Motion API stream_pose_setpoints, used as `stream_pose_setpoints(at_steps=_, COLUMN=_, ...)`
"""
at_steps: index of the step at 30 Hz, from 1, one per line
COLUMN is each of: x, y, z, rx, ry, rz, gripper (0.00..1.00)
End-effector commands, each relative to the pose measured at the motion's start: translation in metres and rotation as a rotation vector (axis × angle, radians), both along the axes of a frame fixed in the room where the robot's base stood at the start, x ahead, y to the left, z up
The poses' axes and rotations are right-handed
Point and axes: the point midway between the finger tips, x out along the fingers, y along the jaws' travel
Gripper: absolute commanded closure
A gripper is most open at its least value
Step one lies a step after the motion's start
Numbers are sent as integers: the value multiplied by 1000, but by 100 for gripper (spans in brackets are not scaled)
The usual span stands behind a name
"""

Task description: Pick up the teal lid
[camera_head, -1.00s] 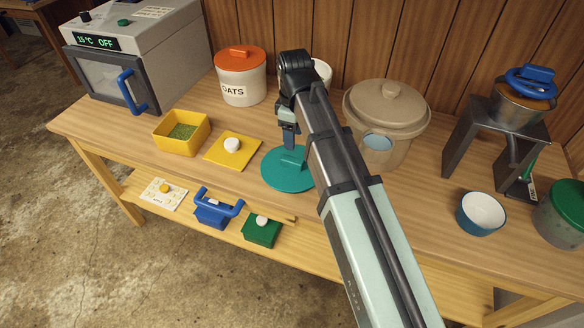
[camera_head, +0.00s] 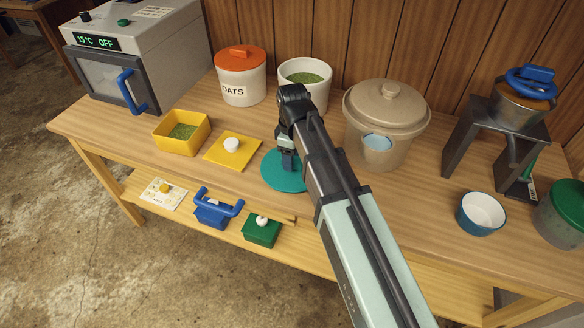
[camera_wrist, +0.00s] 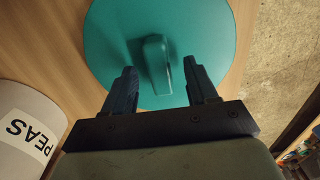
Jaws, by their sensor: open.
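The teal lid (camera_head: 282,180) is a flat disc lying on the wooden bench, partly hidden behind my arm in the head view. In the wrist view the teal lid (camera_wrist: 115,40) shows with a raised bar handle (camera_wrist: 157,62) across its middle. My gripper (camera_wrist: 160,75) is open, its two dark fingers apart with the handle between them in that view. I cannot tell whether either finger touches the handle. In the head view my gripper (camera_head: 289,165) is over the lid, close to its surface.
A white jar with green contents (camera_head: 304,77) stands behind; its PEAS label (camera_wrist: 30,133) shows in the wrist view. A beige lidded crock (camera_head: 385,112) stands right of the lid. A yellow lid (camera_head: 232,153) and yellow box (camera_head: 180,135) lie left. The bench's front edge is near.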

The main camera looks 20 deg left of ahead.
Motion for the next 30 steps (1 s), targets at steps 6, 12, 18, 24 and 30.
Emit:
stream_pose_setpoints(at_steps=6, x=0, y=0, z=-4, rx=1, ry=0, rz=0, gripper=43)
stream_pose_setpoints(at_steps=12, x=0, y=0, z=-4, rx=1, ry=0, rz=0, gripper=55)
stream_pose_setpoints(at_steps=18, x=0, y=0, z=-4, rx=1, ry=0, rz=0, gripper=74)
stream_pose_setpoints(at_steps=24, x=0, y=0, z=-4, rx=1, ry=0, rz=0, gripper=93)
stream_pose_setpoints(at_steps=30, x=0, y=0, z=-4, rx=1, ry=0, rz=0, gripper=100)
